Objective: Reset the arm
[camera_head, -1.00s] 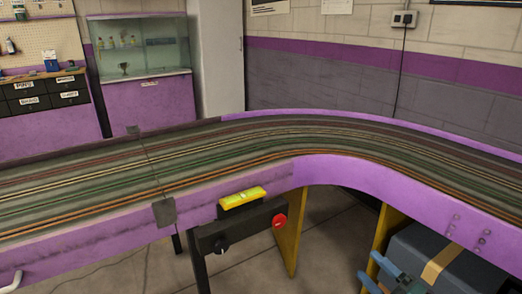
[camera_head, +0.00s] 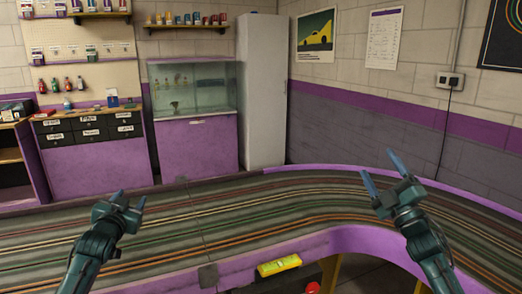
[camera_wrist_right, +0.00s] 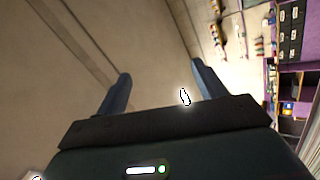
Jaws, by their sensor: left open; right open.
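My left gripper (camera_head: 130,200) is raised at the left of the head view, in front of the slot track (camera_head: 165,240). Its fingers are apart and nothing shows between them. My right gripper (camera_head: 380,172) is raised at the right of the head view, also in front of the track, with fingers spread and empty. In the right wrist view its two fingers (camera_wrist_right: 158,92) are wide apart, with only wall, ceiling and a sideways view of the shelves beyond. The track's purple side wall (camera_head: 345,240) curves to the right.
A yellow object (camera_head: 278,266) sits at the track's front edge, with a red knob (camera_head: 313,287) below it. Behind the track stand a glass case (camera_head: 193,88) on a purple cabinet, a white locker (camera_head: 262,90) and drawers (camera_head: 90,128). The air between my grippers is clear.

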